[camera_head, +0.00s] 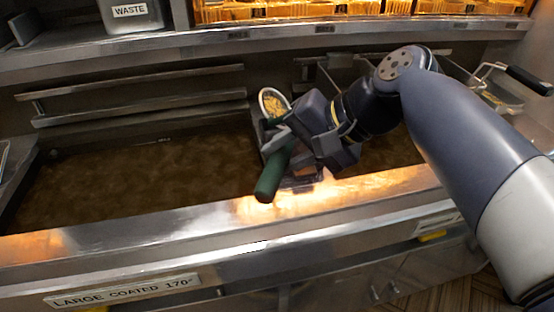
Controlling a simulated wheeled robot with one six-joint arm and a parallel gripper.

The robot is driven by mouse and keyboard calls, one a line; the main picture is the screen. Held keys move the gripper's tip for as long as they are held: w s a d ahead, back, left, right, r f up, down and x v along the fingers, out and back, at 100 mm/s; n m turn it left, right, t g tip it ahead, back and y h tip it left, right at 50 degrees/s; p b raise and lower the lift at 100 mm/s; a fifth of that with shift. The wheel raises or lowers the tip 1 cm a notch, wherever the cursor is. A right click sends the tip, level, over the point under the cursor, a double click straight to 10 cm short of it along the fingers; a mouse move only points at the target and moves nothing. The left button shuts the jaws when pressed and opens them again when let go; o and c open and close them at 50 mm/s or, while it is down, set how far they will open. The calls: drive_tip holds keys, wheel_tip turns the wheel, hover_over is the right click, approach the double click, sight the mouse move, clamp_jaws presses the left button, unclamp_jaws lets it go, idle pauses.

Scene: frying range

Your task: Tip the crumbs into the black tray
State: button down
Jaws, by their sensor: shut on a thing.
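A scoop with a dark green handle (273,174) and a small pale-rimmed bowl holds yellow crumbs (273,104). My gripper (283,138) is shut on the handle, just below the bowl, and holds the scoop over the right part of the fryer, near its front edge. The bowl points up and away in the picture, and the crumbs lie inside it. My gripper hides the joint between handle and bowl. I cannot make out a black tray for certain; a grey container labelled WASTE (131,13) stands on the back ledge at upper left.
A wide vat of brown oil (150,190) lies below and left of my gripper. Metal rails (140,105) run along its back wall. A wire basket with a black handle (528,80) is at right. Lit orange bins (290,10) line the back. The front ledge (130,235) is bare.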

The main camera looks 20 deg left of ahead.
drive_tip(key=d+f+y+b, duration=0.4)
drive_tip(key=d+y+b, duration=0.1)
drive_tip(key=b, duration=0.7)
drive_tip(key=shift+d+f+y+b, duration=0.3)
drive_tip(key=shift+d+y+b, duration=0.05)
drive_tip(key=shift+y, duration=0.25)
